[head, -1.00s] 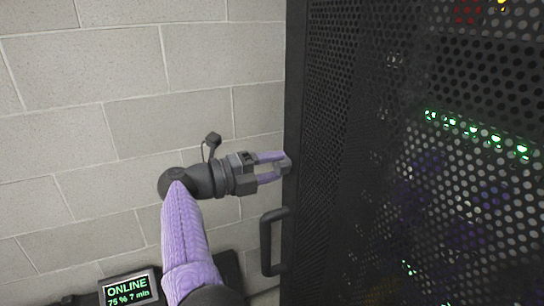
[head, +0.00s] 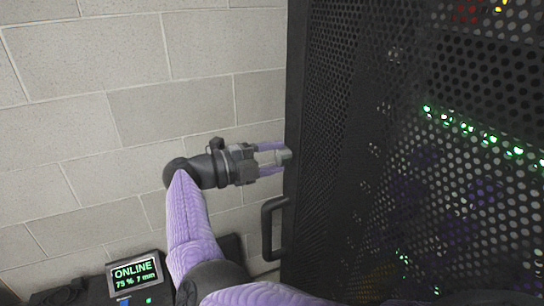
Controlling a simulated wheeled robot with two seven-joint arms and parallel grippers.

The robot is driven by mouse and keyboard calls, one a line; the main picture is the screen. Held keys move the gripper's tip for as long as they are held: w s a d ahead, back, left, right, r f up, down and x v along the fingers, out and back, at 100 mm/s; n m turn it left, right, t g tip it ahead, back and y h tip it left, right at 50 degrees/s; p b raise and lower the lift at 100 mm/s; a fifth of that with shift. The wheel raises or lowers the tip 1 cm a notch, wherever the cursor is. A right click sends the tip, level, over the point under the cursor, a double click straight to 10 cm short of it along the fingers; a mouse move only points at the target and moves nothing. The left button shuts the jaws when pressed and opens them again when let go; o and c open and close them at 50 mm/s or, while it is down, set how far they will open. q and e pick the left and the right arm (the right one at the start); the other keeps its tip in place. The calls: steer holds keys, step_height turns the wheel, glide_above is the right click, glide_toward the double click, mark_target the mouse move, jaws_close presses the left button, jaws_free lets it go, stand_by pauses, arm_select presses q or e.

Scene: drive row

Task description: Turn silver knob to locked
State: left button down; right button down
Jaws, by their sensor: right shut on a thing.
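My right gripper (head: 279,158) is at the left edge of the dark rack door, a little above the door handle. Its purple fingers are shut on a small grey piece at the door edge, which I take to be the silver knob (head: 285,157). The fingertips cover most of the knob, so its pointer and any locked marking cannot be read. My left gripper is not in view.
The perforated rack door (head: 345,150) fills the right side, with green lights behind it. A black pull handle (head: 267,229) sticks out below my gripper. A unit with a lit display (head: 134,272) stands low at left. A block wall (head: 90,120) is behind.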

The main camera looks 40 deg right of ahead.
steer(key=shift+c, duration=1)
jaws_free()
steer(key=shift+o, duration=0.3)
steer(key=b+v, duration=0.4)
steer(key=v, duration=0.6)
